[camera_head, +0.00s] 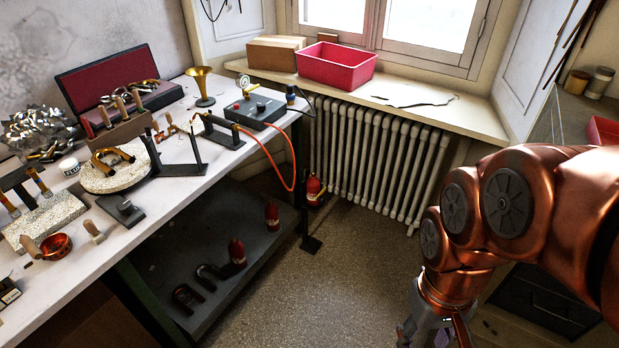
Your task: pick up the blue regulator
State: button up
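A blue-grey box (254,112) with a round gauge and red knobs sits at the far right end of the white workbench. An orange hose (268,156) hangs in a loop near it. A small dark blue upright piece (290,96) stands just right of the box at the bench corner. I cannot tell for certain which of these two is the blue regulator. My gripper (424,336) is at the bottom edge, right of centre, over the floor and far from the bench. Its fingertips are cut off by the frame, so its opening is hidden.
The workbench (160,208) is crowded with stands, tools and a brass horn (202,86). A low dark shelf (205,262) holds red bottles. A radiator (375,160) and a sill with a pink bin (337,65) are behind. The floor (310,290) between bench and arm is clear.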

aim_at(290, 97)
jog(key=u, duration=0.4)
jog(key=i, duration=1.65)
jog(key=u, duration=0.7)
jog(key=i, duration=0.5)
jog(key=u, duration=0.2)
